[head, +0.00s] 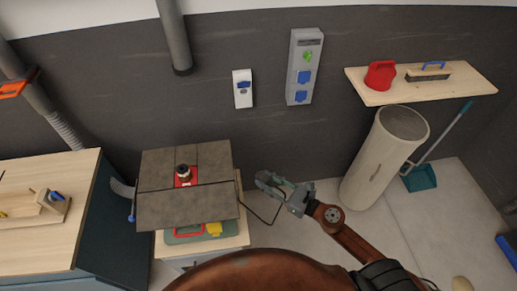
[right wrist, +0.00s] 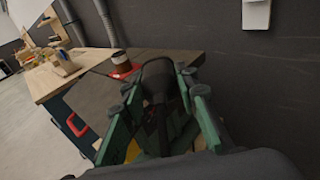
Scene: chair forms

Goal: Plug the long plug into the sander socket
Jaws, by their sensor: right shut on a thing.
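My right gripper (head: 268,183) is shut on the long plug, right of the sander table and below the wall sockets. In the right wrist view the dark plug (right wrist: 158,78) sits between its green fingers. A thin dark cable (head: 262,217) runs from the gripper toward the sander bench. The plug is apart from any socket. The sander (head: 185,160) has a grey-brown top with a red-ringed spindle. A white wall box (head: 243,99) with a blue socket hangs above and right of it. A grey panel (head: 305,50) with blue sockets hangs further right. Which socket is the sander's is not clear. My left gripper is not in view.
A wooden workbench (head: 40,240) stands at the left. A shelf (head: 460,83) with a red object (head: 380,75) and a brush (head: 428,71) is at the upper right. A beige cylinder (head: 380,165) and teal dustpan (head: 420,178) stand below. The wall below the sockets is clear.

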